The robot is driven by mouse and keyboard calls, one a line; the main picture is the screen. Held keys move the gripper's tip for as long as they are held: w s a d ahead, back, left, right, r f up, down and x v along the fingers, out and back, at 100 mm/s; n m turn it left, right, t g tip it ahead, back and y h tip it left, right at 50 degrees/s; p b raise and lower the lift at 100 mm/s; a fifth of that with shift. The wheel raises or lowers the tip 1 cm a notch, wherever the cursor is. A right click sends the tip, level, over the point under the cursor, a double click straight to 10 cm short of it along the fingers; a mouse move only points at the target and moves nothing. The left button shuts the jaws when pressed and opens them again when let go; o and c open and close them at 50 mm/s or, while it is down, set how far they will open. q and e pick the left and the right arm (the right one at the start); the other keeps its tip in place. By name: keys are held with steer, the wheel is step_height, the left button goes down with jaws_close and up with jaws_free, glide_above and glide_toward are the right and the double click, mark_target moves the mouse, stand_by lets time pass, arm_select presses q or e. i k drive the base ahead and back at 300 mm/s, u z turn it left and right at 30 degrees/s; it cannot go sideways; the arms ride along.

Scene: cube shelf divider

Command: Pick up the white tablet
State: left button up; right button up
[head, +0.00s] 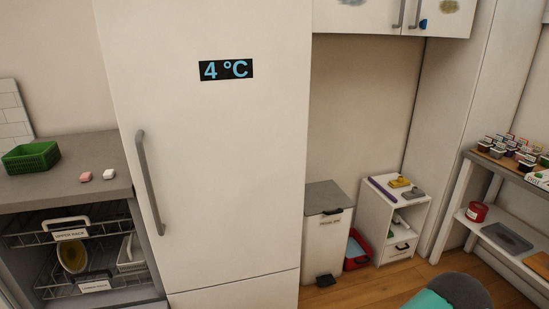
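A small white tablet (109,174) lies on the grey counter (75,205) at the left of the head view, near the counter's right end by the fridge. A similar pink tablet (85,177) lies just to its left, with a small gap between them. Neither of my grippers is in view, and nothing is touching the white tablet.
A green basket (32,158) stands left of the tablets. Below the counter are dishwasher racks (62,236) holding dishes. A tall white fridge (205,150) rises right of the counter. A bin (327,228), small cabinet (393,217) and shelf unit (508,178) stand farther right.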

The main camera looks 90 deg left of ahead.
mark_target(109, 174)
steer(key=z, duration=0.5)
steer(key=i, duration=0.2)
steer(key=u, duration=2.5)
steer(key=i, duration=0.2)
steer(key=u, duration=1.8)
steer(key=i, duration=0.2)
steer(key=u, duration=1.45)
steer(key=k, duration=0.4)
steer(key=u, duration=0.45)
steer(key=i, duration=1.5)
steer(key=z, duration=0.5)
